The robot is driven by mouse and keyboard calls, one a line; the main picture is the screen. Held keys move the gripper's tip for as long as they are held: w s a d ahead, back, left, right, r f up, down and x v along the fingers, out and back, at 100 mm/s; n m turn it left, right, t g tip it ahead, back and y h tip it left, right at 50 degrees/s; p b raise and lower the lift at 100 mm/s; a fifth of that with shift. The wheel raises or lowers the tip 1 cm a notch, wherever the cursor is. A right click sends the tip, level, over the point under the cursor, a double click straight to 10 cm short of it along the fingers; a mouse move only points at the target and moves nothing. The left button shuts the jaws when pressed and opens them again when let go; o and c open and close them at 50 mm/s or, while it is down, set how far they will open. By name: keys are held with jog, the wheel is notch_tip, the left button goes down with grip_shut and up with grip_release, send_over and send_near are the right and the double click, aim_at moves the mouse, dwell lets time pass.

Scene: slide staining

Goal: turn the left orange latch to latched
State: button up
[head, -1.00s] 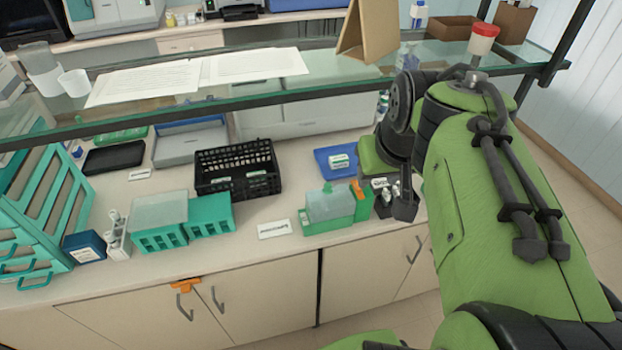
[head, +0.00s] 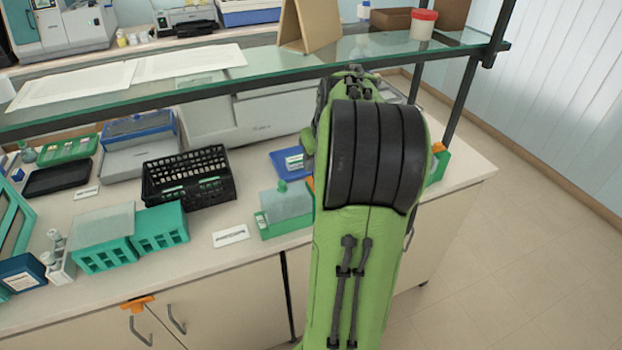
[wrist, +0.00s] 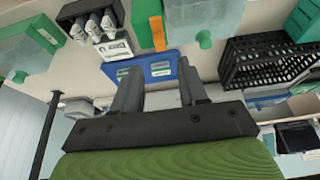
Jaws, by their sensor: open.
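An orange latch (head: 137,304) sits at the top front of the left cabinet doors, just under the counter edge, above a grey handle. It looks like a short, nearly level bar with a stub below; its exact setting is too small to tell. Other orange parts show on the counter: one (head: 438,147) on a green block right of my arm, and a sliver beside my arm. An orange strip (wrist: 157,32) on a green block shows in the wrist view. My gripper (wrist: 158,88) is open and empty, pointing over the counter towards a blue tray (wrist: 150,68). My arm hides it in the head view.
A black basket (head: 187,178), green racks (head: 131,238) and a green-based box (head: 285,208) stand on the counter. A glass shelf (head: 220,90) runs above. The floor (head: 510,240) at right is clear. The space before the left doors looks free.

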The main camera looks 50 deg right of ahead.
aim_at(313, 177)
jog(key=b+x, duration=0.1)
jog(key=x, duration=0.6)
jog(key=shift+w+d+f, duration=0.1)
jog(key=shift+w+f, duration=0.05)
jog(key=shift+f, duration=0.2)
grip_shut()
